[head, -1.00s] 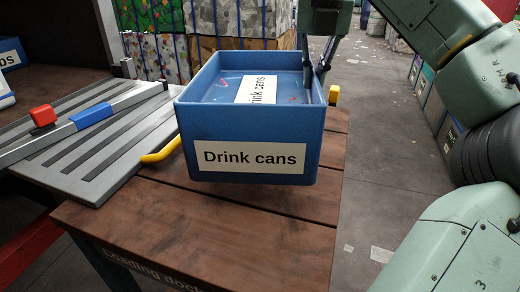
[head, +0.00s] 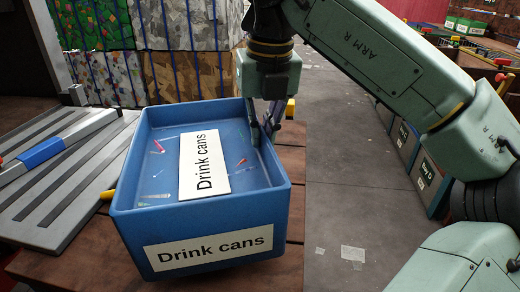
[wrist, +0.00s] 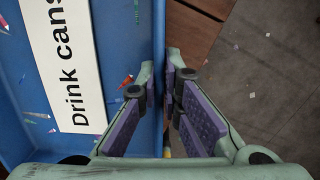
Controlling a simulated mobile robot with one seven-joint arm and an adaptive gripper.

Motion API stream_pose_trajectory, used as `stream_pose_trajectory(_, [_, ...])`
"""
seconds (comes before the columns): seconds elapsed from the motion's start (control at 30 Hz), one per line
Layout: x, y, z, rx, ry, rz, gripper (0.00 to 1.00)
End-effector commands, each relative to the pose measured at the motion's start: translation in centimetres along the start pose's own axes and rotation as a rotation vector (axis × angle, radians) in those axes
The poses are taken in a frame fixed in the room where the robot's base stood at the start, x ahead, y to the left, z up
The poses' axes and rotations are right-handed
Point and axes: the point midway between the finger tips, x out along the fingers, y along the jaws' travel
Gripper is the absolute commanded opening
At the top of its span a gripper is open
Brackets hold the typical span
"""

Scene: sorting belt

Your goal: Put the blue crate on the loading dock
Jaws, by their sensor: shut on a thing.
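The blue crate (head: 210,212) carries white "Drink cans" labels on its front and on its inside floor, with small bits of litter in it. My gripper (head: 266,130) is shut on the crate's right wall, one finger inside and one outside. The wrist view shows the purple finger pads (wrist: 168,95) pinching that wall, with the crate's inside (wrist: 25,70) to the left. The crate is over the brown wooden loading dock (head: 75,262) and looks slightly tilted. Its underside is hidden, so I cannot tell whether it touches the top.
A grey ramp-like plate (head: 55,195) with a blue-and-silver bar (head: 45,152) lies left of the crate. Wrapped bales (head: 150,50) stand behind. The grey floor (head: 340,190) to the right is open, with scraps of paper; labelled bins (head: 428,180) line its far side.

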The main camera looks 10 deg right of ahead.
Motion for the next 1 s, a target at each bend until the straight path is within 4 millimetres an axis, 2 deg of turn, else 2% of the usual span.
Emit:
stream_pose_trajectory(0.3, [3.5, 0.0, -0.6, -0.001, 0.000, 0.004, 0.00])
stream_pose_trajectory(0.73, [4.2, -0.1, -0.6, 0.000, -0.002, 0.003, 0.00])
stream_pose_trajectory(0.77, [4.2, -0.1, -0.7, -0.001, 0.001, 0.000, 0.08])
stream_pose_trajectory(1.0, [4.1, -0.1, -0.7, -0.001, 0.001, 0.000, 0.24])
